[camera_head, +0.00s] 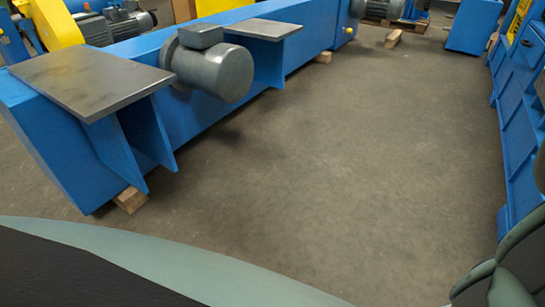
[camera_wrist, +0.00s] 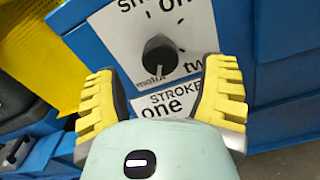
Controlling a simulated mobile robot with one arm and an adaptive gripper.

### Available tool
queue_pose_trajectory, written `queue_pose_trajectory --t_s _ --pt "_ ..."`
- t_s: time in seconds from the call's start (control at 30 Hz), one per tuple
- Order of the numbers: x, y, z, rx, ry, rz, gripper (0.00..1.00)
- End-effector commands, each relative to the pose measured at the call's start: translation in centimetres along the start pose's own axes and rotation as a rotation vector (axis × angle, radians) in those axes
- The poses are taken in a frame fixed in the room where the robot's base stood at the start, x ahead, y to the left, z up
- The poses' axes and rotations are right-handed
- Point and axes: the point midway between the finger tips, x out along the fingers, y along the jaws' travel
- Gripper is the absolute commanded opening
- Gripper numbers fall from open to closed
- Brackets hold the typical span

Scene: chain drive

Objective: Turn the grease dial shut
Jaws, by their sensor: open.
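In the wrist view a black round knob (camera_wrist: 160,52) sits on a white label plate (camera_wrist: 122,35) fixed to a blue panel. A small white mark shows near the knob's lower edge, close to the word "motor". Other readable words are "one", "two" and "STROKE"; I cannot read "grease" anywhere. A second white plate (camera_wrist: 172,103) reading "STROKE one" lies below, partly hidden by my gripper. My gripper (camera_wrist: 161,98) is open, its yellow ribbed fingers apart and empty, with the knob beyond and above the gap between them. The head view does not show the knob.
A yellow part (camera_wrist: 42,55) stands left of the panel in the wrist view. In the head view, a long blue frame (camera_head: 185,128) with grey plates and a grey motor (camera_head: 222,72) runs along the left. Blue cabinets (camera_head: 515,120) stand right. The floor (camera_head: 340,170) between is clear.

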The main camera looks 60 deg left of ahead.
Motion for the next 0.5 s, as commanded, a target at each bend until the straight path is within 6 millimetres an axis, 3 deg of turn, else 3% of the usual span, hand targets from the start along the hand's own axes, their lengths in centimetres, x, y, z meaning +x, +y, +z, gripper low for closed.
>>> queue_pose_trajectory --t_s 0.2,0.5 --pt "3.1 0.0 0.1 0.0 -0.002 -0.001 0.72" --pt "4.1 -0.1 -0.1 -0.001 0.002 -0.002 0.72"
